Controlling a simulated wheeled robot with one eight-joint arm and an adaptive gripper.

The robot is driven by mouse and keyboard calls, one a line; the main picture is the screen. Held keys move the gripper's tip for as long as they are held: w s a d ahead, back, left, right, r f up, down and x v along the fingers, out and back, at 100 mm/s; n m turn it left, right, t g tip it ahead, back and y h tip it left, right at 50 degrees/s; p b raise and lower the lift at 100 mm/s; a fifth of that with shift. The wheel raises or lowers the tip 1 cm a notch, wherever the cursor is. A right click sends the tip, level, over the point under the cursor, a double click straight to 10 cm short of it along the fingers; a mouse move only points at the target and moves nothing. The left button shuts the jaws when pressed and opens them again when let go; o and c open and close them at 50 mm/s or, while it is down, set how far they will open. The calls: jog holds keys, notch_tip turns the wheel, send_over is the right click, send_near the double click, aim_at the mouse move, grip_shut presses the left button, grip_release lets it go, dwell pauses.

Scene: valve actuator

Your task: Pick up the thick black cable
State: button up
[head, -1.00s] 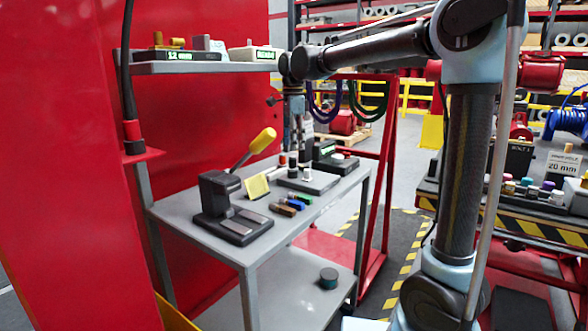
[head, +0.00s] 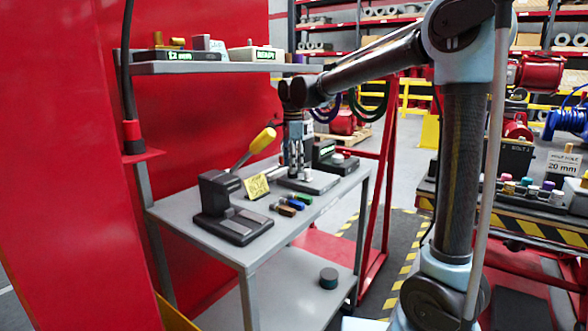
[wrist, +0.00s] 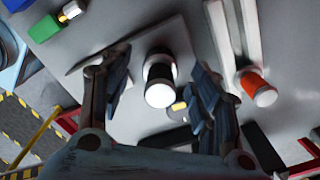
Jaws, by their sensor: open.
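In the wrist view, a short thick black cylinder with a white end (wrist: 159,72) stands out between my fingers over a pale plate; it may be the thick black cable, but I cannot tell for certain. My gripper (wrist: 155,85) is open, with one finger on each side of it, and I cannot see contact. In the head view my gripper (head: 293,172) points down over the back part of the grey table, mostly hiding what is beneath it. A white piece with an orange-red band (wrist: 252,84) lies to the right of my right finger.
On the grey table (head: 170,212) stand a black press (head: 222,205) with a yellow handle, a yellow card (head: 256,187), and small connectors including a green one (head: 302,198). A shelf (head: 225,68) is above. A black cable (head: 127,60) hangs at the left.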

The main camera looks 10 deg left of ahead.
jog(key=c, duration=1.2)
jog(key=shift+c, duration=0.2)
